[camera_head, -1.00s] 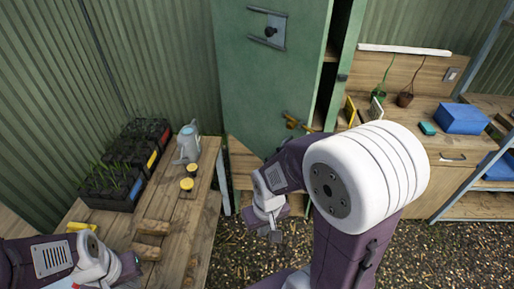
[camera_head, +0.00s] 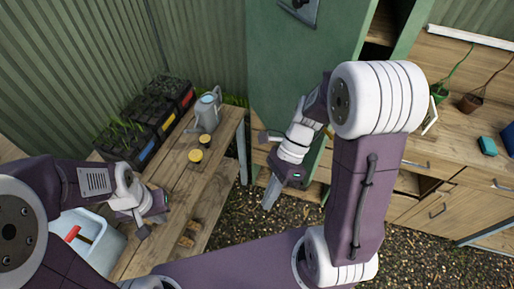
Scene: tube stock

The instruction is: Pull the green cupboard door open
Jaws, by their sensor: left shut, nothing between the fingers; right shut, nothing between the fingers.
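The green cupboard door (camera_head: 290,62) stands ajar at the top middle. Its right edge is apart from the cupboard's side, and a dark gap with a wooden shelf (camera_head: 380,27) shows there. A metal plate with a dark knob (camera_head: 300,6) is high on the door. My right arm covers the door's lower right part, and only a bit of the brass handle (camera_head: 329,133) shows. My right gripper (camera_head: 270,194) is shut and empty, pointing down in front of the door's lower part, seemingly apart from it. My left gripper (camera_head: 142,231) is shut and empty over the left bench.
A wooden bench (camera_head: 213,158) on the left holds black seedling trays (camera_head: 128,143), a grey watering can (camera_head: 208,110) and two yellow-topped pots. A pale tub (camera_head: 75,222) is at lower left. A wooden counter (camera_head: 455,125) stands right. Gravel floor lies between.

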